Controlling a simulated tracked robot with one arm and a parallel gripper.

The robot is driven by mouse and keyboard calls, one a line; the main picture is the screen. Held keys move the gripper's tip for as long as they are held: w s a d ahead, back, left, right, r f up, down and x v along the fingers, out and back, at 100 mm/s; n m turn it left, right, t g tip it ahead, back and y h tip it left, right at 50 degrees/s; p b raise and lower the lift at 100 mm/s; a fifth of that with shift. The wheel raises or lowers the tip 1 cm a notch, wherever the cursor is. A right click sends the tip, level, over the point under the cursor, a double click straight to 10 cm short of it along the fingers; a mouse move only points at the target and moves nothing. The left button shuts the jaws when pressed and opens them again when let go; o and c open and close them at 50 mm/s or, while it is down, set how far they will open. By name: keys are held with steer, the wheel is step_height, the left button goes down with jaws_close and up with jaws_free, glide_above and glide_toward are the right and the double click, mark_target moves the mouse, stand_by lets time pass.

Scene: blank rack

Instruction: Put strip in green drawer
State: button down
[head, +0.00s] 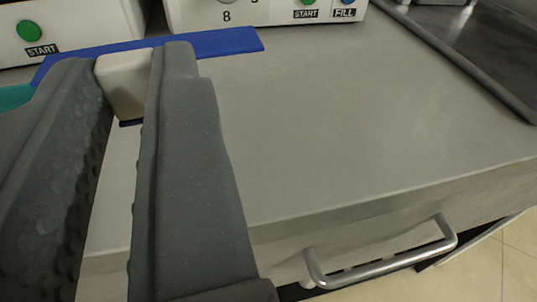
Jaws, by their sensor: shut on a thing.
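My gripper (128,75) is shut on a small cream block (125,82), held between its two dark grey fingertips. A flat blue strip (215,43) extends behind the fingertips and out to both sides, over the back of the grey surface. I cannot tell whether the block is joined to it. A small dark blue edge (130,122) shows just under the block. A teal-green piece (14,97) shows at the left edge, mostly hidden by the left finger; I cannot tell what it is. No drawer that is clearly green is in view.
White machines with START buttons stand at the back left (60,30) and back middle (260,12). A dark metal tray (475,50) is at the right. The grey top (350,120) is clear in the middle. A metal handle (385,263) juts out from its front.

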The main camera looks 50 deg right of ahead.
steer(key=a+f, duration=0.3)
steer(key=b, duration=0.4)
glide_above(349, 159)
steer(key=shift+f+g, duration=0.3)
steer(key=shift+f, duration=0.6)
steer(key=shift+f+b, duration=0.55)
steer(key=shift+f, duration=1.35)
steer(key=shift+r, duration=0.1)
steer(key=c, duration=1.4)
jaws_free()
